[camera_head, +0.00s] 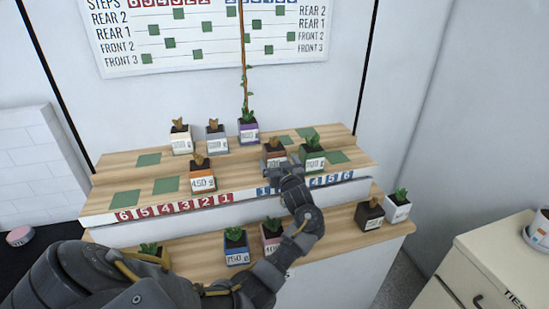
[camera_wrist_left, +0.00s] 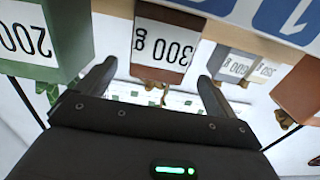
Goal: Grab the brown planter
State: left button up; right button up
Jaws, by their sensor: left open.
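A brown planter labelled 300 g (camera_wrist_left: 172,22) shows upside down in the left wrist view, beyond the gap between my fingertips. In the head view this planter (camera_head: 273,148) stands on the upper shelf, partly hidden by my left gripper. My left gripper (camera_head: 284,170) is open and empty in front of it; its two fingers also show in the left wrist view (camera_wrist_left: 156,72). I cannot tell whether they touch the planter. My right gripper is not in view.
A green 200 planter (camera_head: 313,160) stands close right of the 300 g one. An orange 450 planter (camera_head: 202,180) is to its left. Grey and purple (camera_head: 248,133) planters stand behind. The stepped wooden shelf edge (camera_head: 150,212) carries numbers. Blue and pink planters stand below.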

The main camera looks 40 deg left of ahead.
aim_at(277, 157)
pick_arm(q)
jog(key=shift+a+r, duration=0.2)
jog(key=p+x, duration=0.1)
jog(key=x, duration=0.4)
jog(key=shift+w+d+f, duration=0.1)
jog(key=shift+d, duration=0.05)
jog(key=shift+d, duration=0.1)
jog(key=shift+c, duration=0.3)
jog(key=c, duration=1.2)
